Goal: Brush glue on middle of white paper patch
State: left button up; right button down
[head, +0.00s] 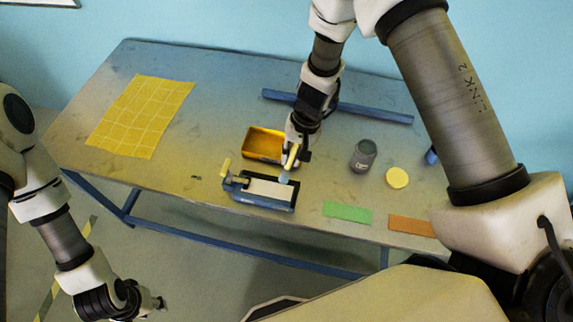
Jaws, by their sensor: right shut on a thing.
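The white paper patch (262,187) lies flat in a blue clamp-like holder (238,190) near the table's front edge. My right gripper (293,156) is shut on a brush (284,177) and holds it just above the right part of the patch. The brush tip looks pale bluish; I cannot tell whether it touches the paper. A dark jar (363,155), likely the glue, stands open to the right of the gripper. A round yellow lid (397,178) lies beside it. My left gripper (155,303) is low at the left, off the table's front; its fingers are too small to judge.
A yellow tray (262,146) sits behind the holder. A yellow gridded sheet (139,115) lies at the left. Green (347,213) and orange (411,226) strips lie at the front right. A blue bar (370,113) runs along the back. The table's left middle is mostly clear.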

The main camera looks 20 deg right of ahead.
jog(key=shift+f, duration=0.4)
pick_arm(q)
jog(key=shift+f, duration=0.45)
pick_arm(e)
jog(key=shift+r, duration=0.1)
pick_arm(q)
jog(key=shift+f, duration=0.1)
